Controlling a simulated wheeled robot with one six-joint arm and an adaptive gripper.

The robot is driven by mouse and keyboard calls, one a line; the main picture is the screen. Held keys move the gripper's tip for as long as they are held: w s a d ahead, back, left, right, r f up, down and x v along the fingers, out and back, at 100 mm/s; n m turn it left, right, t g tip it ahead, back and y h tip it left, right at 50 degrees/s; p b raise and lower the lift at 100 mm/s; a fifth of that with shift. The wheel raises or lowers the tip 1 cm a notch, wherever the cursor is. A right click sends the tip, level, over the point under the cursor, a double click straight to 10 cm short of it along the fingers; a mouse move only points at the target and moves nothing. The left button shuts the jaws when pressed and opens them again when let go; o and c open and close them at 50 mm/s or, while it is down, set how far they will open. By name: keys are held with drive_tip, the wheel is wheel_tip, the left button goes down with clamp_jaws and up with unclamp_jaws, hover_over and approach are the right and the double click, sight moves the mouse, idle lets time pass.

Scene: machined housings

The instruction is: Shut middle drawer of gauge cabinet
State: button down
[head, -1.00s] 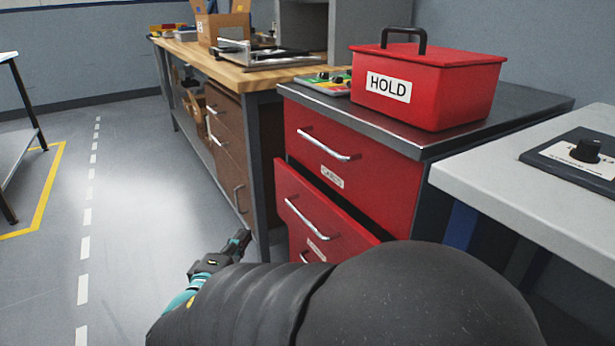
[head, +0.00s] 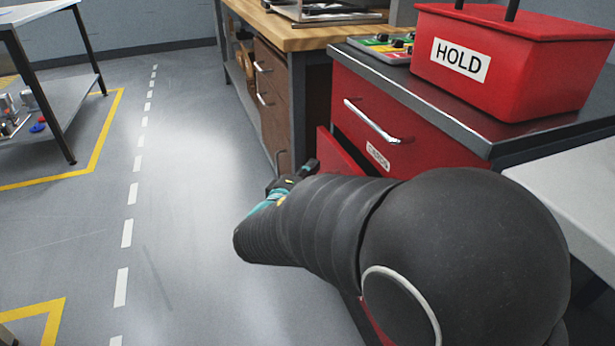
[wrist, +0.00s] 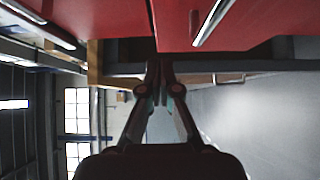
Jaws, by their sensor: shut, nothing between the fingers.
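The red gauge cabinet (head: 440,125) stands on the right in the head view, with its closed top drawer and silver handle (head: 372,122). The middle drawer (head: 338,152) stands out past the top drawer; only its left part shows, as my arm hides the rest. In the wrist view the middle drawer (wrist: 245,22) with its handle (wrist: 212,22) is at upper right, and the top drawer (wrist: 105,18) at upper left. My gripper (head: 313,165) is in front of the cabinet. Its fingers (wrist: 160,68) are shut and empty, close to the middle drawer's top edge; contact cannot be told.
A red box marked HOLD (head: 520,65) stands on the cabinet top. A wooden bench (head: 300,35) with brown drawers is behind it. A pale counter (head: 575,190) is at right. The floor (head: 190,200) at left is free, with a table (head: 50,95) beyond.

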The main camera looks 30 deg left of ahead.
sight(337, 153)
drive_tip(key=w, duration=0.1)
drive_tip(key=w+d, duration=0.1)
drive_tip(key=w, duration=0.1)
drive_tip(key=shift+w+d, duration=0.25)
drive_tip(key=shift+w, duration=0.1)
drive_tip(key=shift+w+d, duration=0.45)
drive_tip(key=shift+w, duration=0.15)
